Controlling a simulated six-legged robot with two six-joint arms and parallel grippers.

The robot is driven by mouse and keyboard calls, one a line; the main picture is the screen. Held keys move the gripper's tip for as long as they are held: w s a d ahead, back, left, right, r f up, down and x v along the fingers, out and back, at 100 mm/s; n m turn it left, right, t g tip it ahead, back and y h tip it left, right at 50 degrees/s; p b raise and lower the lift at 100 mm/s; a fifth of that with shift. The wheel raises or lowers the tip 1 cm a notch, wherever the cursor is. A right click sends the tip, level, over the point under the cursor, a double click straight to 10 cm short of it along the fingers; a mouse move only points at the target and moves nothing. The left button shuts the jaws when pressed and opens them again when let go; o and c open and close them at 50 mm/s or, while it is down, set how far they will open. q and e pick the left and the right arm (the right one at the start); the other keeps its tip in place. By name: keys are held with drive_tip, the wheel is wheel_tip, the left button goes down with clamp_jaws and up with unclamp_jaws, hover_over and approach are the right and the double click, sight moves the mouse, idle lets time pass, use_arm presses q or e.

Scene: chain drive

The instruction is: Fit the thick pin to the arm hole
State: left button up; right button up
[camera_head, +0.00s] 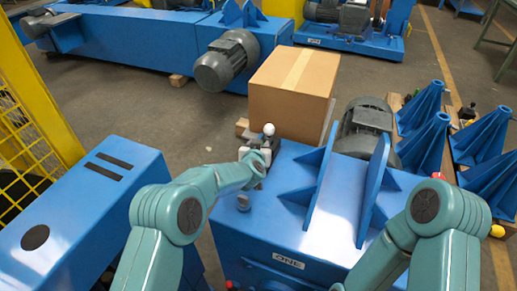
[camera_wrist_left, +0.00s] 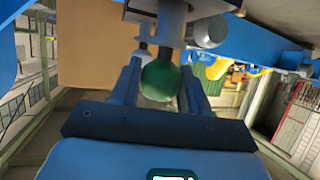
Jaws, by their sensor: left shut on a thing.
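My left gripper (camera_head: 258,160) is at the far left corner of the blue machine marked ONE (camera_head: 300,236). A white ball-topped part (camera_head: 269,129) stands just behind the gripper in the head view. I cannot make out the arm hole, nor whether the held piece touches it. My right gripper is out of view.
A cardboard box (camera_head: 290,100) stands just behind the work spot. Two upright blue plates (camera_head: 335,185) rise from the machine between my arms. A grey motor (camera_head: 366,122) is behind them. Several blue pyramid-shaped stands (camera_head: 422,115) are at the right.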

use_arm(q)
wheel_tip(320, 180, up, 20)
drive_tip(key=p, duration=0.8)
drive_tip(key=shift+f, duration=0.2)
